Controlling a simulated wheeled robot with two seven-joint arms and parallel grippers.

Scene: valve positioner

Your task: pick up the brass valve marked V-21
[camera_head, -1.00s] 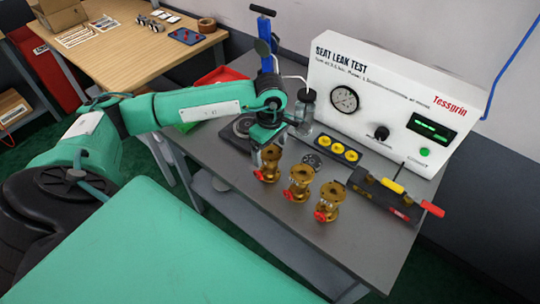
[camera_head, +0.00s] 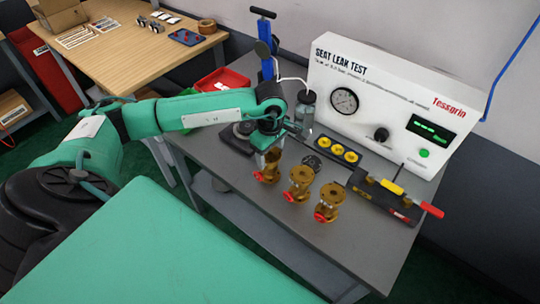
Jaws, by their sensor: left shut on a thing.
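Three brass valves with red parts at their lower left sides stand in a row on the grey bench: a left one (camera_head: 267,171), a middle one (camera_head: 300,184) and a right one (camera_head: 329,203). Their markings are too small to read, so I cannot tell which is V-21. My left gripper (camera_head: 268,155) points down over the left valve and is shut on it, covering part of its top. I cannot tell whether that valve touches the bench. My right gripper is not in view.
The grey bench (camera_head: 365,245) has free room in front of the valves. Behind stand the white seat leak tester (camera_head: 385,95), a black holder with yellow round pieces (camera_head: 338,149), a clamp fixture (camera_head: 385,195), a jar (camera_head: 306,112), a blue pump (camera_head: 267,62) and a red tray (camera_head: 222,80).

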